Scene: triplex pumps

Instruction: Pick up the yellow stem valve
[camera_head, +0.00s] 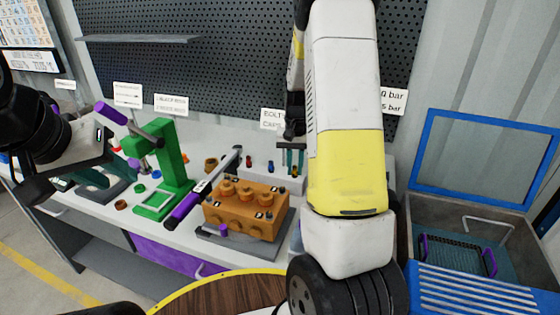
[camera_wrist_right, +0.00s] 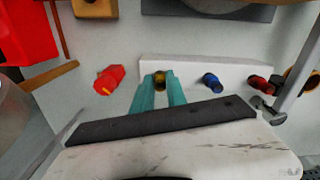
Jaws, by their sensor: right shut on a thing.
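The yellow stem valve (camera_wrist_right: 159,76) is in the right wrist view between the teal fingertips, at the left end of a white block (camera_wrist_right: 195,68). Only its top shows; its lower part is hidden. My right gripper (camera_wrist_right: 160,82) is shut on it. In the head view my right gripper (camera_head: 291,168) points down over the bench behind the orange pump block; the valve is barely visible there. My left gripper (camera_head: 106,172) is at the far left of the bench, fingers apart, near the green press (camera_head: 172,165).
Next to the valve are a blue stem piece (camera_wrist_right: 211,80), a red one (camera_wrist_right: 260,83) and a red fitting (camera_wrist_right: 109,80). The orange pump block (camera_head: 245,208) stands in front. A purple-handled torque wrench (camera_head: 187,205) lies beside it. An open blue-rimmed crate (camera_head: 480,205) is at right.

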